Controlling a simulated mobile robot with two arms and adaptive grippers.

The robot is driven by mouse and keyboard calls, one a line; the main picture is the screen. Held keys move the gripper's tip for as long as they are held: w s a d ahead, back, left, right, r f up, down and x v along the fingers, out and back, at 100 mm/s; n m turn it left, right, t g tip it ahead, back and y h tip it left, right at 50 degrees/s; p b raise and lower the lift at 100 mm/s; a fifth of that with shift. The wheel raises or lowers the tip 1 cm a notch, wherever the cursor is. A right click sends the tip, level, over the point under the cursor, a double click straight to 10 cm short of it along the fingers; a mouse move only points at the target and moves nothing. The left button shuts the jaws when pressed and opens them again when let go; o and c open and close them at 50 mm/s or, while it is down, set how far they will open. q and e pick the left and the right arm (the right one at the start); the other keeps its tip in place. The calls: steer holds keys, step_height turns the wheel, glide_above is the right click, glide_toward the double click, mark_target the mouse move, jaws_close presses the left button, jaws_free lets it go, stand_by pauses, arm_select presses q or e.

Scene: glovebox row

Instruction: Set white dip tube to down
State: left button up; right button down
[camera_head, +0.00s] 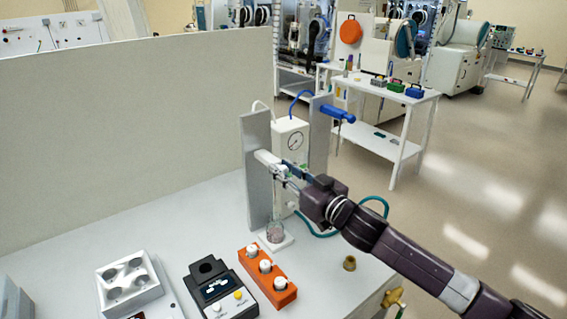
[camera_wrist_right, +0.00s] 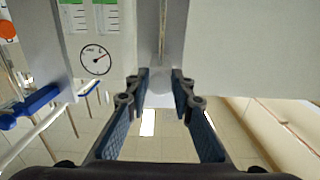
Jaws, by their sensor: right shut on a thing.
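The white dip tube (camera_head: 266,157) has a white arm that juts from a grey upright panel (camera_head: 256,180) at the middle of the table. My right gripper (camera_head: 285,170) reaches it from the right and is shut on this white arm. In the right wrist view, the white arm (camera_wrist_right: 160,99) lies between the fingers of my right gripper (camera_wrist_right: 161,78). A small glass vial (camera_head: 275,231) stands on a white base below. The thin tube's lower end is hard to make out. My left gripper is not in view.
A blue dip tube (camera_head: 337,112) juts from a second grey panel (camera_head: 319,135). A white gauge box (camera_head: 291,137) stands between the panels. An orange rack (camera_head: 266,277), a black instrument (camera_head: 218,290) and a white holder (camera_head: 129,284) occupy the front. A teal hose lies at right.

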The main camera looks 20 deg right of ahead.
step_height(320, 180, down, 13)
steer(key=b, duration=0.5)
steer(key=shift+b, duration=0.35)
steer(key=c, duration=1.8)
jaws_free()
steer(key=v, duration=1.2)
steer(key=shift+r, duration=0.15)
